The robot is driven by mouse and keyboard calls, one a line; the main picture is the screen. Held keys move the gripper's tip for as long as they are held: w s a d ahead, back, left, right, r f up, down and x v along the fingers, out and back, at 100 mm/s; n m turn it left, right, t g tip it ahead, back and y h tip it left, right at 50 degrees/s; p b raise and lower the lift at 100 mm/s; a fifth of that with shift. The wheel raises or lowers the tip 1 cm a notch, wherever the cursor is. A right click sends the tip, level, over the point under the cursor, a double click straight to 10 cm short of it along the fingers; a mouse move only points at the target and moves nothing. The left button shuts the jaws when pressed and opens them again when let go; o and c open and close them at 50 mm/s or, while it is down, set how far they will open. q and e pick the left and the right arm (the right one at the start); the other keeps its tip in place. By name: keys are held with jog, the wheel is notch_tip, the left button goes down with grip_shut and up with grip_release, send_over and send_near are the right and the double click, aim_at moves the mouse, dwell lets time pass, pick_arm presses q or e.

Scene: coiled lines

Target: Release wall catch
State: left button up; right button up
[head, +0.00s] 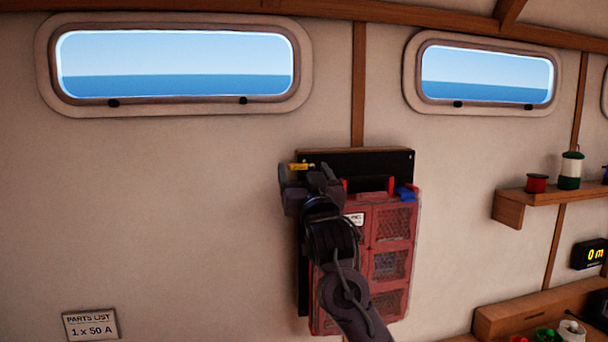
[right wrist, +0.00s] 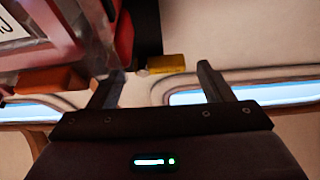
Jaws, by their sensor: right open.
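A red case (head: 391,233) with mesh windows hangs on a black wall plate (head: 340,158) below and between the windows. A small yellow catch (head: 299,166) sits at the plate's upper left corner. My right gripper (head: 292,180) is at that corner, just below the yellow catch, and my arm covers the left part of the case. In the right wrist view, the open fingers (right wrist: 162,80) stand on either side of the yellow catch (right wrist: 167,63), which shows in the gap beyond them. I cannot tell whether they touch it. My left gripper is not in view.
A blue piece (head: 405,194) sits at the case's upper right corner. A wooden shelf (head: 545,198) with a red spool (head: 537,183) and a green-and-white canister (head: 571,170) is to the right. A parts list sign (head: 91,324) is low on the left.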

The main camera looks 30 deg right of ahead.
jog(key=b+v, duration=0.3)
jog(key=v, duration=0.4)
jog(key=shift+f, duration=0.1)
